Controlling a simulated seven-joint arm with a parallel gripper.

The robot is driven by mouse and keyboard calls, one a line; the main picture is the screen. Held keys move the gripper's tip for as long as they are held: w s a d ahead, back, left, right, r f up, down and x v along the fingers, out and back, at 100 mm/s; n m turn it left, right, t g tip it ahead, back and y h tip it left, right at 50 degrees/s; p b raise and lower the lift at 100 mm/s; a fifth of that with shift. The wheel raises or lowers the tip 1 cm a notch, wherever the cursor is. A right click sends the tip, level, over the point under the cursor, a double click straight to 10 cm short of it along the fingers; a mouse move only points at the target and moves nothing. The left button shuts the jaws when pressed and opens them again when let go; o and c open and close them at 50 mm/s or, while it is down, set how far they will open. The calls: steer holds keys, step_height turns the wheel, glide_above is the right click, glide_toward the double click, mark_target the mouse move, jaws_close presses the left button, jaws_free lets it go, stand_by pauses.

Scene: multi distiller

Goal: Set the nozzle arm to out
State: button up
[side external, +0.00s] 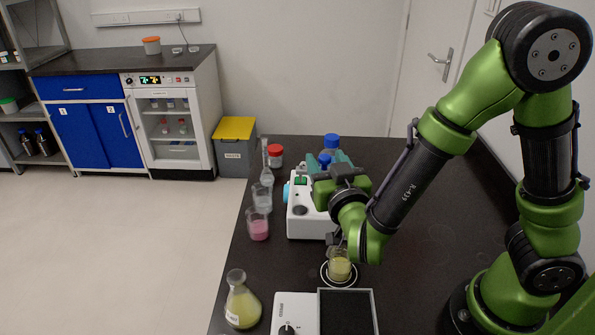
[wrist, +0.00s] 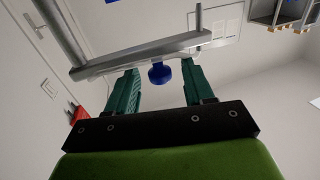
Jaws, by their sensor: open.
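The nozzle arm appears to be the grey metal bar (wrist: 140,54) crossing the wrist view, with a thick post at its left and a thin pin rising at its right end. A blue knob (wrist: 160,73) shows just below the bar. My gripper (wrist: 158,80) is open, with its two teal fingers on either side of the blue knob and apart from it. In the side view my gripper (side external: 338,158) is above the white distiller unit (side external: 305,222), beside blue caps. My wrist and gripper hide much of the unit, and the nozzle arm cannot be made out there.
A beaker of yellow liquid (side external: 340,269) stands in front of the unit. A conical flask (side external: 242,305), a pink beaker (side external: 258,227), a clear beaker (side external: 262,197) and a red-lidded jar (side external: 275,155) stand along the left. A white dial box (side external: 294,314) and black tray (side external: 374,318) are in front.

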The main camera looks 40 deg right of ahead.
mark_target(323, 156)
steer(key=shift+x, duration=1.85)
jaws_close()
